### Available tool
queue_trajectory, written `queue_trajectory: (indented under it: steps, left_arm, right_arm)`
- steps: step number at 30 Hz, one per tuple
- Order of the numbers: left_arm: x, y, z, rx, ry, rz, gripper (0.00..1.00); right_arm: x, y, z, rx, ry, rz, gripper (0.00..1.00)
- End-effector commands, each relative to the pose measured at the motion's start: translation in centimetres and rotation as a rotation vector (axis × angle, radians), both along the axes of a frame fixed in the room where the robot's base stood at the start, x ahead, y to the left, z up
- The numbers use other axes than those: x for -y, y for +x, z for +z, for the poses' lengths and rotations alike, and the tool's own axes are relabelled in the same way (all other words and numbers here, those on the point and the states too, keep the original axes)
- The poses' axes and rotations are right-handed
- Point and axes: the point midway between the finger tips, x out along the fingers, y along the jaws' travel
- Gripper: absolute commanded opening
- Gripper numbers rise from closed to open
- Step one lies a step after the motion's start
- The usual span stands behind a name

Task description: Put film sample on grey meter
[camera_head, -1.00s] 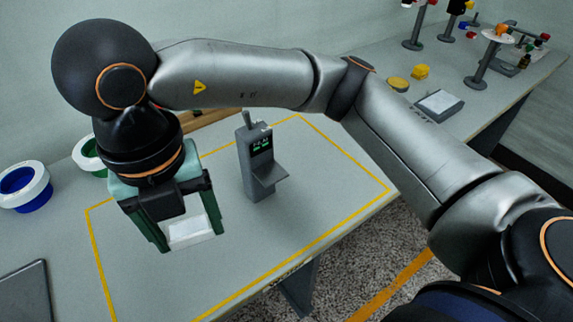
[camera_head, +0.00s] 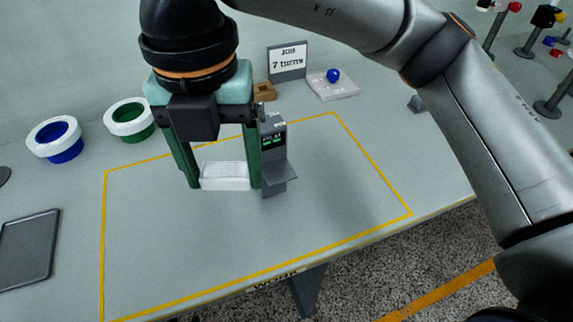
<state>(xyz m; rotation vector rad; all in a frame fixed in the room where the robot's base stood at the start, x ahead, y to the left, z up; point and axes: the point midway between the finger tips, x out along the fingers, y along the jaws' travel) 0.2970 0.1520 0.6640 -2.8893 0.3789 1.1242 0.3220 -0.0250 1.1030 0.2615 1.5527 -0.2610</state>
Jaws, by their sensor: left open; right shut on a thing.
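The film sample (camera_head: 225,171), a small whitish translucent piece, is held between the two green fingers of my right gripper (camera_head: 225,181). This gripper hangs fingers down above the yellow-outlined area. The grey meter (camera_head: 273,137) stands upright just right of the gripper, with a green-lit display and a small shelf (camera_head: 280,174) at its front. The gripper's right finger overlaps the meter's left edge in the picture; I cannot tell whether they touch. The shelf looks bare. My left gripper is not in view.
A dark tablet-like plate (camera_head: 27,247) lies at the left. A "JOB 7 turns" sign (camera_head: 287,61) and a white board with a blue ball (camera_head: 333,75) stand behind. The front of the outlined area is clear.

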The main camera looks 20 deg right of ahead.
Motion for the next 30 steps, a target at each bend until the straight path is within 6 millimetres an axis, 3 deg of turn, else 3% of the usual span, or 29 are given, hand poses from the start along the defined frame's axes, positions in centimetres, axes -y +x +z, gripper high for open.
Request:
queue_trajectory:
  steps: [11,15,30]
  left_arm:
    - [-0.2,-0.2,0.6,0.000,0.005,0.001,0.50]
    - [-0.4,-0.6,0.2,-0.007,0.007,0.003,0.50]
    - [-0.5,-0.7,0.3,-0.010,0.008,0.005,0.50]
  right_arm:
    - [5.9,6.1,-3.7,-0.007,-0.001,-0.011,0.22]
    - [7.5,7.8,-6.5,-0.006,-0.002,-0.006,0.22]
    - [9.4,9.9,-11.1,-0.005,-0.002,-0.002,0.22]
